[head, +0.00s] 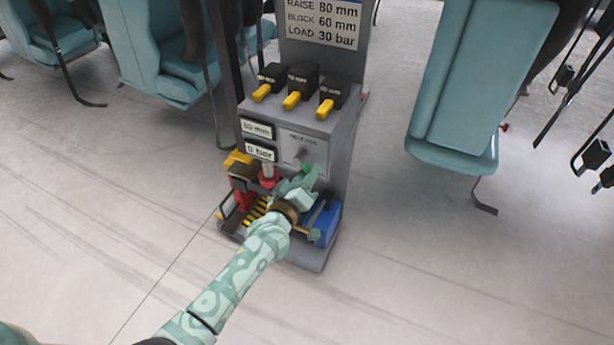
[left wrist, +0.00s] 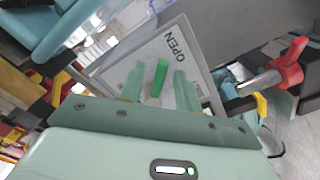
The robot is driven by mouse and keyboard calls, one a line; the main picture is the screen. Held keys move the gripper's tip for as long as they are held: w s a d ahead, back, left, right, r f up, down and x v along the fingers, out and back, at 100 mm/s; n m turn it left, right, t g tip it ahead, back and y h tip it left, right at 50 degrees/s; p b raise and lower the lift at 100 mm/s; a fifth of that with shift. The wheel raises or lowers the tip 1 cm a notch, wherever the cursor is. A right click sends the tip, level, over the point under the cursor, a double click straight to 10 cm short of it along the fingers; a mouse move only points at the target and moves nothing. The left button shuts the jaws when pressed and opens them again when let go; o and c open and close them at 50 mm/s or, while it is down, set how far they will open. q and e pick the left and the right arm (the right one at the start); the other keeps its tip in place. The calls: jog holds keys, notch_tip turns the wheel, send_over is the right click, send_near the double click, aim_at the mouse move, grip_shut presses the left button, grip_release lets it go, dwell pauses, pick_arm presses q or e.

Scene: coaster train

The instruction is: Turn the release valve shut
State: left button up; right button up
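The release valve is on a pale plate (head: 308,143) on the front of the grey stand. Its green handle (left wrist: 159,78) shows in the left wrist view, with the word OPEN on the plate beside it. My left gripper (head: 308,178) is at the lower part of the plate in the head view. In the left wrist view my left gripper (left wrist: 159,88) is open, with one finger on each side of the green handle. Gaps seem to show between fingers and handle; contact is unclear. The gripper partly hides the valve in the head view. My right gripper is not in view.
Black blocks with yellow handles (head: 293,100) sit on the stand's top. Two readouts are left of the valve; the lower (head: 260,151) reads 0 bar. A red-and-metal part (head: 268,178) and a blue object (head: 326,222) are below. Teal seats (head: 480,85) hang on both sides.

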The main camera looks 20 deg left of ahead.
pick_arm(q)
grip_shut()
